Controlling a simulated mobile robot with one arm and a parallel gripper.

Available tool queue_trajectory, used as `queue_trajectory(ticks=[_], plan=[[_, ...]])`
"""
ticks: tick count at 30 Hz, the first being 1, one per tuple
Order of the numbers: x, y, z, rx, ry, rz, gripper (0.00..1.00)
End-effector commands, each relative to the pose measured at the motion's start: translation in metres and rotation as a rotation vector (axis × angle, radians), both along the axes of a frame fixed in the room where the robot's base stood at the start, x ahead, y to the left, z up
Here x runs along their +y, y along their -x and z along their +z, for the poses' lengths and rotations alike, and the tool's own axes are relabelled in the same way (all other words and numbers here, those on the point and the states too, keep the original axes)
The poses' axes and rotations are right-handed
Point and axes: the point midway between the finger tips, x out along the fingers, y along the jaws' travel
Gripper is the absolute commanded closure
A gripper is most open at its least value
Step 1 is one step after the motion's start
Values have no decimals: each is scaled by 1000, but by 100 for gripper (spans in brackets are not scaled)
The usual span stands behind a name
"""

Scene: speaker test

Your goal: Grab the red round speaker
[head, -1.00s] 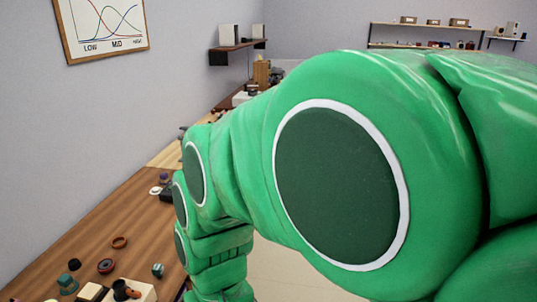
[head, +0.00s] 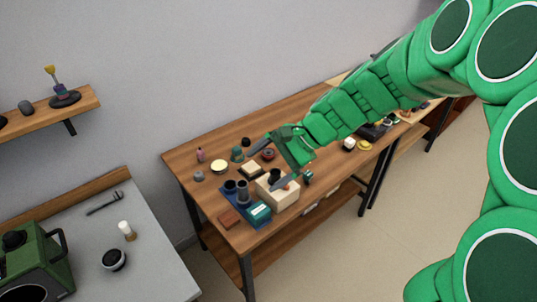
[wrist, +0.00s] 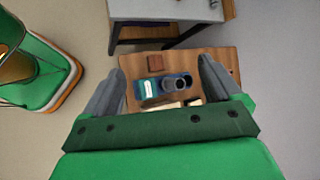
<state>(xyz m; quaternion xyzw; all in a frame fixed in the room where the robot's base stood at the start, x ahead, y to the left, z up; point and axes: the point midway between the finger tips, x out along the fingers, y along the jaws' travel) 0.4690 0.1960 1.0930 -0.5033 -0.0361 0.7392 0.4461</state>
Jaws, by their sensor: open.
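A small round red speaker (head: 268,154) with a dark centre lies on the wooden workbench (head: 200,146) in the head view. My gripper (head: 265,168) is over the bench, its fingers spread on either side of the speaker in the picture; its exact height above the bench is hard to tell. In the wrist view my gripper (wrist: 160,82) is open and empty, pointing down at the bench. I cannot make out the red speaker in the wrist view; the green palm covers the lower part.
A blue tray (head: 234,207) with dark cups and a teal box (head: 260,212) is at the bench's near end. A cream block (head: 283,197) stands close to my gripper. Several small items surround the speaker. A grey table (head: 150,270) stands left, with floor between.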

Motion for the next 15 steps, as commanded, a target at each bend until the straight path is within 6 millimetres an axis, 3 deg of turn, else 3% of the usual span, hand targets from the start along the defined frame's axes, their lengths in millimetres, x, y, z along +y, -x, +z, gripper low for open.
queue_trajectory(ticks=[6,15], plan=[[17,-57,-9,87,-107,-155,8],[26,-137,-32,217,-240,-386,8]])
